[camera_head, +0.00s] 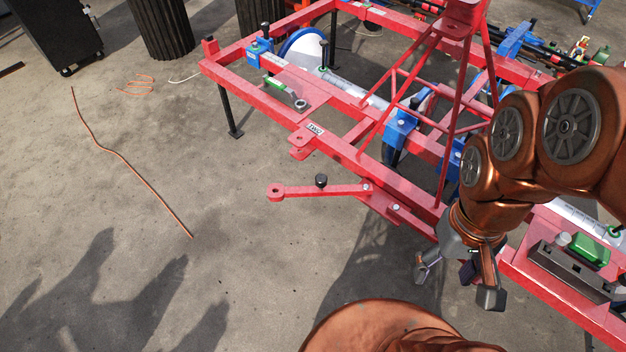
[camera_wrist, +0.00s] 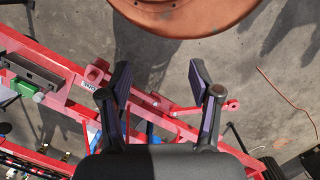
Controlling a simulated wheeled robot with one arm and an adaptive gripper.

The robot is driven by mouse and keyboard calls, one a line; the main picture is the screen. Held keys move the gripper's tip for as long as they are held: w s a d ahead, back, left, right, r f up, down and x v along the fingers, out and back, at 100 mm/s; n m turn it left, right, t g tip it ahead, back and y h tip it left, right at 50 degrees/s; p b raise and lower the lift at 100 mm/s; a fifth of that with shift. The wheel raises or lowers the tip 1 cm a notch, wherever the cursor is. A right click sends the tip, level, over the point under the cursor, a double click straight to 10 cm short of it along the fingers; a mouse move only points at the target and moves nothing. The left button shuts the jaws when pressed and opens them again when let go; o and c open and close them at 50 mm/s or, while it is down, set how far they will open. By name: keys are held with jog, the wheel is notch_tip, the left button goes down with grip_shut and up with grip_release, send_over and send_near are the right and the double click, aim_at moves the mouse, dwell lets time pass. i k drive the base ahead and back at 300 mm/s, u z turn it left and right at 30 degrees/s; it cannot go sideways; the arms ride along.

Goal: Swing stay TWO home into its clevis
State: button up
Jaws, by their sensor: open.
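Stay TWO (camera_head: 318,190) is a flat red bar with an eye at its left end and a black knob on top. In the head view it is swung out from the red frame, over the floor, hinged at its right end. Its clevis (camera_head: 301,151) juts from the frame rail by the TWO label (camera_head: 315,128), empty and apart from the bar. My gripper (camera_head: 456,285) is open and empty, to the lower right of the stay. In the wrist view my gripper (camera_wrist: 160,75) straddles bare floor and rail; a red bar with an eye (camera_wrist: 232,104), seemingly this stay, shows beyond the right finger.
A red lattice tower (camera_head: 455,90) rises from the frame behind the stay. Blue brackets (camera_head: 400,128) and a green block (camera_head: 589,250) sit on the frame. Another clevis (camera_wrist: 97,72) shows in the wrist view.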

aim_at(321, 189)
jog(key=k, duration=1.3)
jog(key=u, duration=0.55)
jog(key=i, duration=0.45)
jog(key=u, duration=0.7)
jog(key=i, duration=1)
jog(key=z, duration=0.55)
